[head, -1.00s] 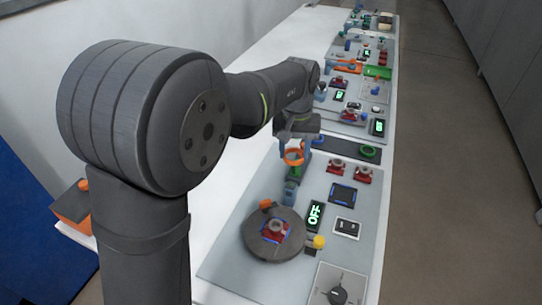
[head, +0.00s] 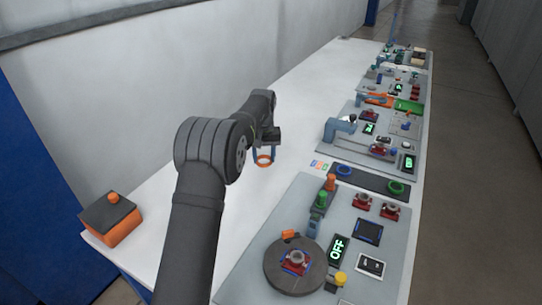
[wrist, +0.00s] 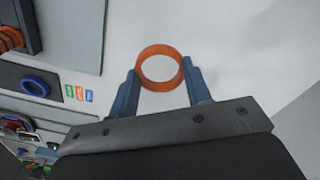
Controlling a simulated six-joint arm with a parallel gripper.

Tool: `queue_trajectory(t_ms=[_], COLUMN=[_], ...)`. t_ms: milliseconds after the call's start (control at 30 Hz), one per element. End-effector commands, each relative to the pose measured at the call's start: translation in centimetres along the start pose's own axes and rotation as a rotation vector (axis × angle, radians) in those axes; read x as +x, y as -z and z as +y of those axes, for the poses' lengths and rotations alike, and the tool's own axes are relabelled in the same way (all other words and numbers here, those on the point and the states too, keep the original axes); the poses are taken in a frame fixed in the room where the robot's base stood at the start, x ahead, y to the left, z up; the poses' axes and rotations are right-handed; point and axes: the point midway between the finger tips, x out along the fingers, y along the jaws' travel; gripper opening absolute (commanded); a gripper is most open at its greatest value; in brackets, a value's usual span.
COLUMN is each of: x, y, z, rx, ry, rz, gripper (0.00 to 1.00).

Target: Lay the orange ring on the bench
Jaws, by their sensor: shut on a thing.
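The orange ring (head: 264,164) is held between the two blue fingers of my gripper (head: 264,154). In the wrist view the ring (wrist: 160,49) sits between the fingertips of my gripper (wrist: 162,76), its round opening facing the camera. The white bench (head: 318,90) lies below and behind the ring, and a bare stretch of bench (wrist: 235,40) also fills the wrist view. I cannot tell how high the ring is above the surface.
To the right is a dark strip (head: 370,178) with a blue ring (head: 343,169) and a green ring (head: 395,188). A grey panel with a round turntable (head: 272,274) is in front. An orange box (head: 118,228) stands at left. The bench around the gripper is clear.

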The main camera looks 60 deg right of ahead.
Motion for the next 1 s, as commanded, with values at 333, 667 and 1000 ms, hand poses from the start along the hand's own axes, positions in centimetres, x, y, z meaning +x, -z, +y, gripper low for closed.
queue_trajectory(t_ms=[333, 667, 1000], x=[3.9, 7.3, 8.4], y=[-0.1, -0.1, -0.1], z=[0.0, 0.0, 0.0], rx=[0.0, 0.001, 0.001], ry=[0.001, 0.0, 0.0], rz=[-0.002, -0.001, -0.001], gripper=[0.23, 0.23, 0.23])
